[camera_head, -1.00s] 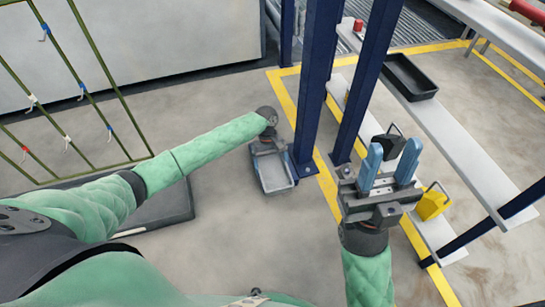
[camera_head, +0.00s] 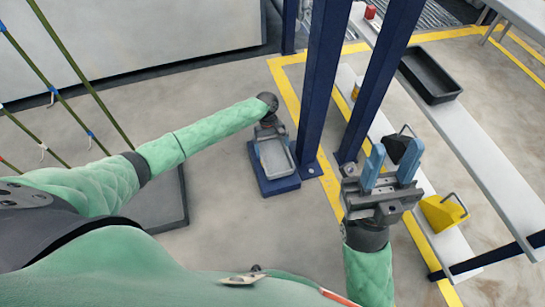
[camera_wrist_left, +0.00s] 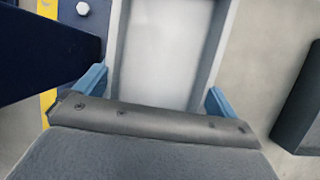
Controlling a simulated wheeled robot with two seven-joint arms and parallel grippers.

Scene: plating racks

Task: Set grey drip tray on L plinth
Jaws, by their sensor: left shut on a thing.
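The grey drip tray (camera_head: 275,157) is a shallow rectangular tray with a raised rim. The left wrist view shows the tray (camera_wrist_left: 165,60) between the blue fingers of the left gripper (camera_wrist_left: 155,95). In the head view a low dark blue block (camera_head: 272,187), which looks like a plinth, shows under and around the tray. I cannot tell whether the tray touches it. My right gripper (camera_head: 391,170) is open and empty, with its blue fingers apart.
Two dark blue posts (camera_head: 323,80) stand just right of the tray. A grey shelf (camera_head: 470,140) holds a black tray (camera_head: 432,77). A green rack (camera_head: 85,75) stands left.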

